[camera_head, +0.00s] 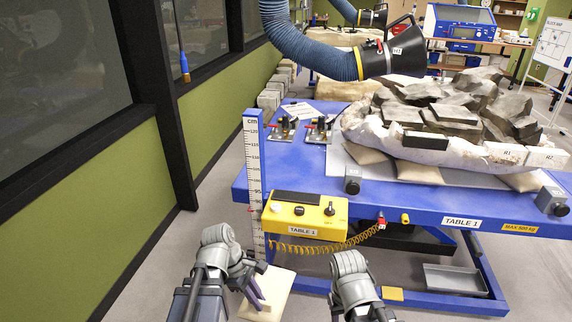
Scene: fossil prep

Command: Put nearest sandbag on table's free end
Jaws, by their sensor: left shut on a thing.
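My left gripper (256,290) is low in front of the table's left end, its fingers pointing down.
Several sandbags (421,173) lie under the white jacket (400,143) with dark rock. Two clamps (318,130) and a paper card stand at the table's back left. An upright ruler (253,165) rises at the left corner. A hose hood (395,52) hangs above.

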